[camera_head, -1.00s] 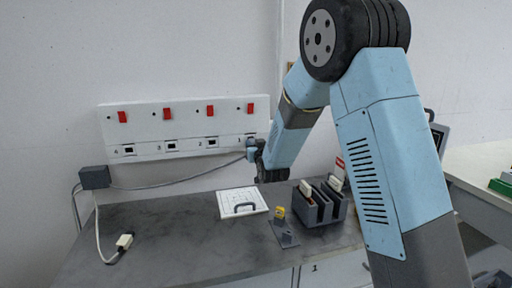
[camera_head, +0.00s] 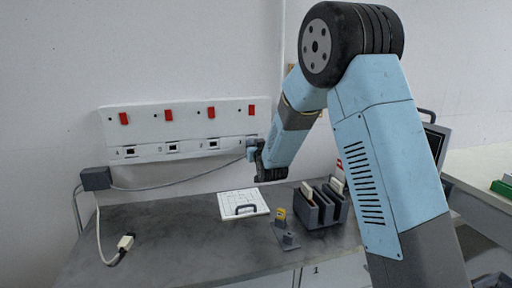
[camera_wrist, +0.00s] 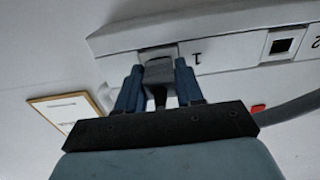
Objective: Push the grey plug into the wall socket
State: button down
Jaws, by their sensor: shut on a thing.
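My gripper (camera_wrist: 158,68) is shut on the grey plug (camera_wrist: 158,72), which sits between its two blue fingers. The plug is right in front of the wall socket marked 1 (camera_wrist: 157,50), at the panel's lower edge. The plug's front hides the opening, so I cannot tell how far in it is. In the head view my gripper (camera_head: 252,150) is at the right end of the white socket panel (camera_head: 160,125), and the plug is mostly hidden there. A grey cable (camera_head: 190,180) runs from it to a dark box.
Other sockets, including one marked 2 (camera_wrist: 284,43), are empty. The dark box (camera_head: 96,178) is at the left, with a pale plug (camera_head: 125,243) on the table. A white board (camera_head: 226,207), a small grey stand (camera_head: 287,239) and a dark slotted holder (camera_head: 318,213) stand below my arm.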

jog(key=shift+w, duration=0.25)
jog(key=c, duration=0.6)
grip_release()
jog(key=shift+c, duration=0.2)
jog(key=v, duration=1.3)
jog(key=shift+s, duration=0.35)
jog(key=shift+d, duration=0.1)
